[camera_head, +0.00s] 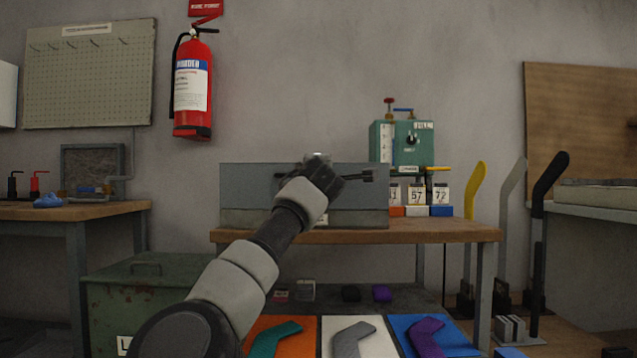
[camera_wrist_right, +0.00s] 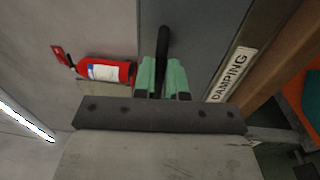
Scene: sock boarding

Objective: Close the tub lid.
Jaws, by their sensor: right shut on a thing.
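The grey tub (camera_head: 260,218) stands on the wooden table, with a white DAMPING label on its front that shows in the right wrist view (camera_wrist_right: 231,75). Its blue-grey lid (camera_head: 250,184) stands raised above the tub's front wall. The lid also fills the middle of the right wrist view (camera_wrist_right: 205,35). My right gripper (camera_head: 322,172) is in front of the lid and hides part of it. In the right wrist view its green fingers (camera_wrist_right: 163,78) are shut on the black lid handle (camera_wrist_right: 163,45). My left gripper is not in view.
A green machine (camera_head: 402,143) and coloured number blocks (camera_head: 417,211) stand right of the tub. Sock shapes lie on orange, white and blue mats (camera_head: 405,330) in front. A green chest (camera_head: 150,300) is at lower left. A fire extinguisher (camera_head: 192,85) hangs on the wall.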

